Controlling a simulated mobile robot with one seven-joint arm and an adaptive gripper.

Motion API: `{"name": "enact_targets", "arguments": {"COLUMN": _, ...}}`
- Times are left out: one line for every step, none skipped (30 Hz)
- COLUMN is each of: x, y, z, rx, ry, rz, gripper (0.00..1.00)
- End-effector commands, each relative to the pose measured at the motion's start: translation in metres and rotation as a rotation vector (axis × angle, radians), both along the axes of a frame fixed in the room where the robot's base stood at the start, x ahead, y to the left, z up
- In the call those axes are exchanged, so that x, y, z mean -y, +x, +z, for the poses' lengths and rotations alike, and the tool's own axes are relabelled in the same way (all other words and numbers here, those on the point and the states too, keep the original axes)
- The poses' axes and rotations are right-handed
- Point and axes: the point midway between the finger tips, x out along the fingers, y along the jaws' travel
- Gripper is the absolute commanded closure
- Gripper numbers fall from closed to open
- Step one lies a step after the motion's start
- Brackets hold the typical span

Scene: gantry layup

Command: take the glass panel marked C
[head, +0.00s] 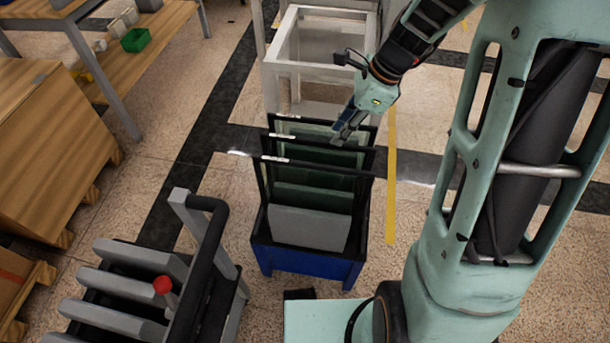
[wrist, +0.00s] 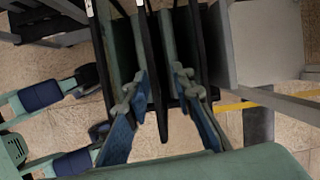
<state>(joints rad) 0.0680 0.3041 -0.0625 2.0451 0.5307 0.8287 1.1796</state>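Several black-framed glass panels stand upright, one behind another, in a blue rack (head: 310,262) in the head view. The front panel (head: 310,176) has a small white label on its top edge; similar labels show on those behind. The lettering is too small to read, so I cannot tell which is C. My gripper (head: 341,136) is at the top edges of the rear panels, right of their middle. In the wrist view my gripper (wrist: 160,82) is open, with dark frame edges (wrist: 153,65) between and beneath its fingers. I cannot tell whether the fingers touch any frame.
A pale open-topped frame stand (head: 300,68) is behind the rack. A grey slotted rack (head: 125,290) with a red knob (head: 162,285) stands at front left. A wooden crate (head: 50,150) and a workbench (head: 140,50) are at left. Open floor lies between them and the blue rack.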

Motion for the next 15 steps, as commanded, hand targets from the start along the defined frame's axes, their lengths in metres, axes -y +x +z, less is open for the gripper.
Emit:
{"name": "enact_targets", "arguments": {"x": -0.002, "y": -0.003, "z": -0.004, "rx": -0.015, "ry": 0.013, "rz": -0.029, "gripper": 0.77}}
{"name": "enact_targets", "arguments": {"x": -0.003, "y": -0.004, "z": -0.005, "rx": -0.022, "ry": 0.02, "rz": -0.044, "gripper": 0.77}}
{"name": "enact_targets", "arguments": {"x": -0.005, "y": -0.005, "z": -0.007, "rx": -0.029, "ry": 0.026, "rz": -0.058, "gripper": 0.77}}
{"name": "enact_targets", "arguments": {"x": -0.006, "y": -0.005, "z": -0.008, "rx": -0.033, "ry": 0.03, "rz": -0.066, "gripper": 0.77}}
{"name": "enact_targets", "arguments": {"x": -0.007, "y": -0.006, "z": -0.009, "rx": -0.035, "ry": 0.033, "rz": -0.073, "gripper": 0.77}}
{"name": "enact_targets", "arguments": {"x": -0.007, "y": -0.006, "z": -0.01, "rx": -0.038, "ry": 0.036, "rz": -0.078, "gripper": 0.77}}
{"name": "enact_targets", "arguments": {"x": -0.007, "y": -0.006, "z": -0.01, "rx": -0.039, "ry": 0.037, "rz": -0.082, "gripper": 0.77}}
{"name": "enact_targets", "arguments": {"x": -0.008, "y": -0.006, "z": -0.011, "rx": -0.04, "ry": 0.037, "rz": -0.083, "gripper": 0.77}}
{"name": "enact_targets", "arguments": {"x": -0.009, "y": -0.006, "z": -0.013, "rx": -0.041, "ry": 0.037, "rz": -0.082, "gripper": 0.77}}
{"name": "enact_targets", "arguments": {"x": -0.01, "y": -0.006, "z": -0.016, "rx": -0.04, "ry": 0.038, "rz": -0.082, "gripper": 0.77}}
{"name": "enact_targets", "arguments": {"x": -0.011, "y": -0.006, "z": -0.02, "rx": -0.041, "ry": 0.038, "rz": -0.081, "gripper": 0.77}}
{"name": "enact_targets", "arguments": {"x": -0.013, "y": -0.005, "z": -0.026, "rx": -0.042, "ry": 0.037, "rz": -0.08, "gripper": 0.77}}
{"name": "enact_targets", "arguments": {"x": -0.015, "y": -0.005, "z": -0.031, "rx": -0.042, "ry": 0.037, "rz": -0.08, "gripper": 0.77}}
{"name": "enact_targets", "arguments": {"x": -0.017, "y": -0.005, "z": -0.036, "rx": -0.042, "ry": 0.037, "rz": -0.078, "gripper": 0.77}}
{"name": "enact_targets", "arguments": {"x": -0.02, "y": -0.005, "z": -0.042, "rx": -0.042, "ry": 0.036, "rz": -0.078, "gripper": 0.77}}
